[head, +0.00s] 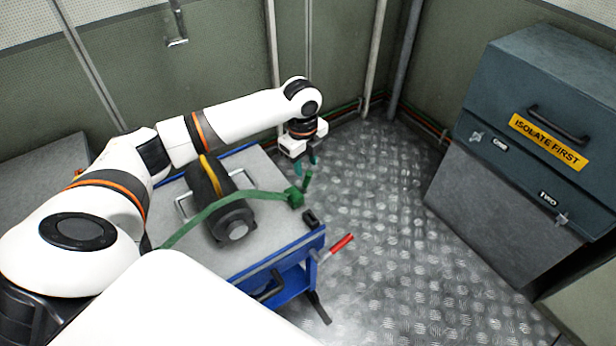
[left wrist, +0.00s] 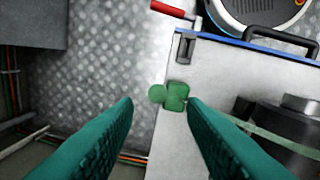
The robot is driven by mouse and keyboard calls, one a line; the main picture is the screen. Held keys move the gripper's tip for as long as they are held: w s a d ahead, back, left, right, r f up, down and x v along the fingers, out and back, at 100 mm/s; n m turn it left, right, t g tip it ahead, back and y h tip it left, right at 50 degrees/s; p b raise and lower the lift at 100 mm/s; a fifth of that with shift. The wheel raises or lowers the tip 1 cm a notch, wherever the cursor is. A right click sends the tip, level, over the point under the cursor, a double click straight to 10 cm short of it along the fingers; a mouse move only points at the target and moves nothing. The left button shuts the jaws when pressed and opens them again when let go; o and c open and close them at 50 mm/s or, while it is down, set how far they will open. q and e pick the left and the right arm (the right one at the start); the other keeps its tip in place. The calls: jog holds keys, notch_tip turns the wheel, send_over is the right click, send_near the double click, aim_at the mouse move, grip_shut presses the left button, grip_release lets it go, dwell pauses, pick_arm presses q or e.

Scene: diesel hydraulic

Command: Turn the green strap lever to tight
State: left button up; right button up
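The green strap lever (head: 307,178) stands up from a green ratchet block (head: 296,197) at the cart top's edge. The green strap (head: 225,204) runs from it across a dark cylinder (head: 207,190) with a yellow band. My left gripper (head: 305,166) points down with teal fingers, close above the lever in the head view. In the left wrist view my left gripper (left wrist: 160,102) is open and empty. The ratchet block (left wrist: 177,96) and the lever's round end (left wrist: 157,93) show beyond and between its fingertips, apparently not touched. My right gripper is not in view.
The blue cart (head: 290,262) has a grey top and a red-handled lever (head: 342,243) at its near right corner. A dark cabinet (head: 545,115) labelled ISOLATE FIRST stands at right. The metal floor (head: 390,200) between them is clear. Pipes run along the walls.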

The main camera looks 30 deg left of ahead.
aim_at(307, 179)
pick_arm(q)
jog(key=f, duration=0.5)
jog(key=shift+w+f, duration=0.15)
jog(key=shift+w, duration=0.05)
jog(key=shift+f, duration=0.8)
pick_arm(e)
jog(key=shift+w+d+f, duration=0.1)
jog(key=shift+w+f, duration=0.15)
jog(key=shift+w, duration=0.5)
